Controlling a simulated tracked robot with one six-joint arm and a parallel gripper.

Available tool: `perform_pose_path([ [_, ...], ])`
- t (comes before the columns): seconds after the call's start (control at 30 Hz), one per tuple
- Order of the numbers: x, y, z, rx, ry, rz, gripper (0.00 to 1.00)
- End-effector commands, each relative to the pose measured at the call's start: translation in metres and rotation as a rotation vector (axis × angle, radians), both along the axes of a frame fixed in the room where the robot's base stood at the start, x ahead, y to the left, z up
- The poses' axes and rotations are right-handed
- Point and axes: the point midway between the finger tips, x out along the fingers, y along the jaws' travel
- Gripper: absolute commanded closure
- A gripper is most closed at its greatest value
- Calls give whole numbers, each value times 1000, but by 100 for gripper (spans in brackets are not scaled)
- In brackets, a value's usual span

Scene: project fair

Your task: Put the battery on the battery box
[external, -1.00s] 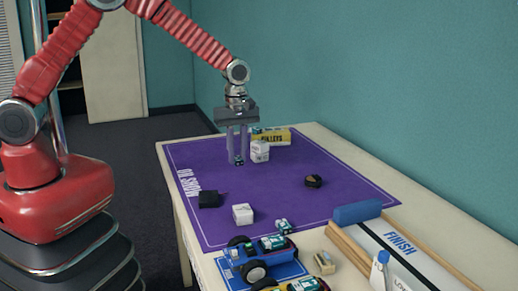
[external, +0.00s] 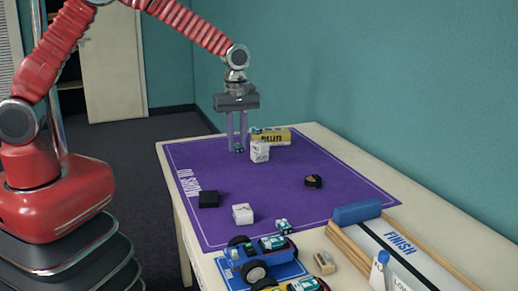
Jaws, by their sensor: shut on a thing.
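My gripper (external: 238,148) points straight down over the far left part of the purple mat. It is shut on a small dark and teal piece, which looks like the battery (external: 239,150), held low between the fingertips. A black box (external: 208,199), which may be the battery box, sits near the mat's left edge, nearer the camera than my gripper. The battery box cannot be told for certain at this size. A similar small teal and white piece (external: 283,226) lies at the mat's near edge.
White boxes (external: 260,151) stand just right of my gripper, before a yellow pulleys box (external: 271,137). A white cube (external: 242,214), a dark round object (external: 313,181), and a blue toy car (external: 257,257) are nearer. The middle of the purple mat (external: 265,185) is clear.

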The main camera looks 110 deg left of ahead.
Motion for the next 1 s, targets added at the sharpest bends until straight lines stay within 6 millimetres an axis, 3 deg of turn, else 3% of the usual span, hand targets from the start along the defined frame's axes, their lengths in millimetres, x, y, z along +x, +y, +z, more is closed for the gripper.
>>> perform_pose_path([
  [0.17, 15, -16, 15, 15, -16, -37, 100],
  [0.33, 23, -59, 32, 20, -24, -94, 100],
  [0.63, 1, -143, 35, 8, -13, -90, 100],
  [0.8, -17, -156, 22, -3, 6, -22, 100],
  [1.0, -15, -155, 22, -1, 1, 4, 100],
])
